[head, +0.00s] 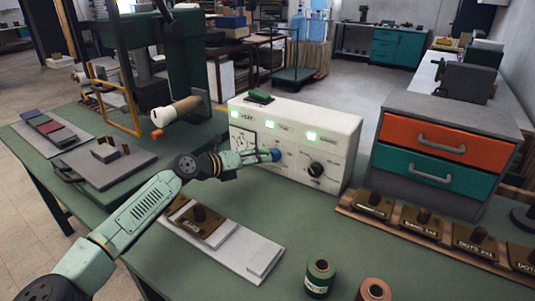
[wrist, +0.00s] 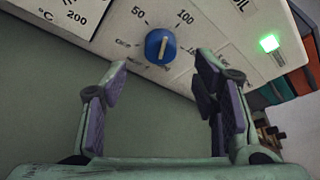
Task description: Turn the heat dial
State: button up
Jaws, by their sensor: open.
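A white control box (head: 340,140) stands on the green bench, its labelled front facing my arm. A blue dial (wrist: 160,46) with a pale pointer line sits on that front, with 50 and 100 marked around it in the wrist view. It also shows at my fingertips in the head view (head: 276,155). My gripper (wrist: 163,78) is open and empty, its two fingers spread to either side below the dial in the wrist view. I cannot tell whether a finger touches it. A black dial (head: 316,169) sits further right. A °C scale (wrist: 70,14) is left of the blue dial.
A drawer cabinet (head: 440,150) stands right. Stamps in a wooden rack (head: 415,223), spools (head: 319,278) and a white plate (head: 240,250) occupy the bench front. A press (head: 165,70) stands left.

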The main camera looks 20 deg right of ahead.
aim_at(274, 155)
jog(key=p+x, duration=0.1)
jog(key=x, duration=0.4)
jog(key=shift+w+d+f, duration=0.1)
jog(key=shift+d, duration=0.25)
jog(key=shift+c, duration=0.3)
